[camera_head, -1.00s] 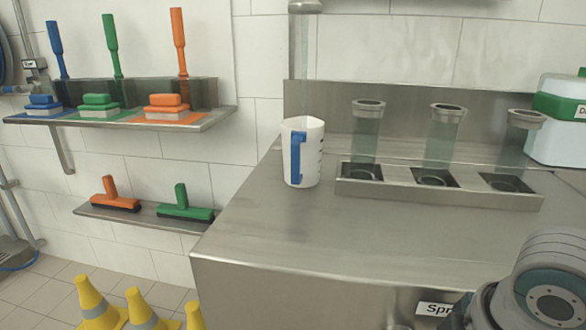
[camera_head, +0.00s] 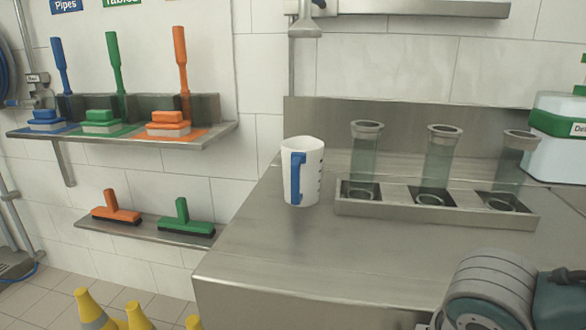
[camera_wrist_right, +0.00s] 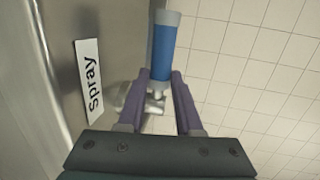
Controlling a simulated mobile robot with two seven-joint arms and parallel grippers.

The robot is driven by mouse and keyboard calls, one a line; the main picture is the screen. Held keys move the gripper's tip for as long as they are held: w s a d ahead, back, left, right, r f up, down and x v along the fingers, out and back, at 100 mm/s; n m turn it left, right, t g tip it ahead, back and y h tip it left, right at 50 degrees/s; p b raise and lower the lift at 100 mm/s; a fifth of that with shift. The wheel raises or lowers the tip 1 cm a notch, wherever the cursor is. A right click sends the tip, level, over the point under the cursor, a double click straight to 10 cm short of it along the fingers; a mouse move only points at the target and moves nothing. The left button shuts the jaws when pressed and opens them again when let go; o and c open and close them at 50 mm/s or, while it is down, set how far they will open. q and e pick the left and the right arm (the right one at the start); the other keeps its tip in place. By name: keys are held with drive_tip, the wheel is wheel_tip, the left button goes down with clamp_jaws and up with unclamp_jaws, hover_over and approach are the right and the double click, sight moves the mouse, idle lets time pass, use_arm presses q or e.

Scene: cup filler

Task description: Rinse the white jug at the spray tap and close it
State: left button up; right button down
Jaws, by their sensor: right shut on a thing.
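The white jug (camera_head: 313,172) with a blue handle stands upright on the steel counter (camera_head: 300,245), left of the tube rack. A grey spray head (camera_head: 306,22) hangs above it, apart from it. I cannot make out any water falling. In the right wrist view my right gripper (camera_wrist_right: 158,82) is shut on a blue lever (camera_wrist_right: 162,50) with a pale end and a metal fitting, beside a "Spray" label (camera_wrist_right: 89,78). In the head view only my right arm shows at the lower right; its fingers are hidden. My left gripper is not in view.
A steel rack (camera_head: 435,217) with three clear tubes stands right of the jug. A white and green canister (camera_head: 555,150) is at the far right. Brushes sit on wall shelves (camera_head: 205,136) at left. Yellow cones (camera_head: 92,310) stand on the floor. The counter front is clear.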

drive_tip(key=c, duration=0.5)
unclamp_jaws()
drive_tip(key=shift+r, duration=0.1)
drive_tip(key=p+v, duration=0.3)
drive_tip(key=v, duration=0.7)
drive_tip(key=shift+p, duration=0.3)
drive_tip(key=shift+d, duration=0.1)
